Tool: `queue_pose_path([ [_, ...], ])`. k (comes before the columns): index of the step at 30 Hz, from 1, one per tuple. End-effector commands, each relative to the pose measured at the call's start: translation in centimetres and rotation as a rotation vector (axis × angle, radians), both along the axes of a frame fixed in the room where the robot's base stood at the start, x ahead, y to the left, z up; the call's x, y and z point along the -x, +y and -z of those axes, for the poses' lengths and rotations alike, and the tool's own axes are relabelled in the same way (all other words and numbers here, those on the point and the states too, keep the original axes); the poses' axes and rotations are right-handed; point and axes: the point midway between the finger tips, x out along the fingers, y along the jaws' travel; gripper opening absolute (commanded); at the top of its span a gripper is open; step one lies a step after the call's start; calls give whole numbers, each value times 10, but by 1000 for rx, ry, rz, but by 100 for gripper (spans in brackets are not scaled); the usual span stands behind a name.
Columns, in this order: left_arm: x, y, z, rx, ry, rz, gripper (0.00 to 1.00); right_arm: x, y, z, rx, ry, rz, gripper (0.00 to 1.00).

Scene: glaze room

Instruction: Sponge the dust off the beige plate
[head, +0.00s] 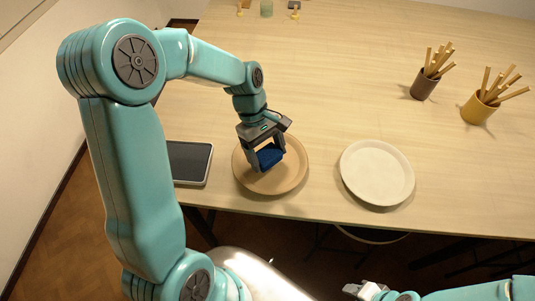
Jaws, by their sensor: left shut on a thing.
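The beige plate (296,172) lies near the table's front edge, left of the white plate. My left gripper (267,160) points down over its middle, shut on a dark blue sponge (270,155). The sponge is low at the plate's surface; I cannot tell for sure whether it touches. Part of the plate is hidden behind the gripper and sponge. I cannot make out any dust on the part that shows. My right gripper (361,289) is low at the bottom of the view, in front of the table, and its jaws are too small to read.
A white plate (377,173) lies to the right, and a dark tablet-like slab (188,162) to the left. A brown cup (424,86) and a yellow cup (476,110) hold wooden sticks at the right. A greenish jar (266,8) stands at the back. The table's middle is clear.

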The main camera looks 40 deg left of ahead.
Motion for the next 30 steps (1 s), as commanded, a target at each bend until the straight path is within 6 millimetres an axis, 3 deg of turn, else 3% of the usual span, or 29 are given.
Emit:
queue_pose_path([
  [1, 0, 1, -10, -1, -1, 0, 49, 0, 0, -9, 0, 0, 0, 43],
  [13, 1, 4, -44, -1, -1, 5, 49, 0, 0, -38, 0, 0, 0, 43],
  [30, 2, 5, -46, 0, 0, 6, 49, 0, 0, -38, 0, 0, 0, 43],
])
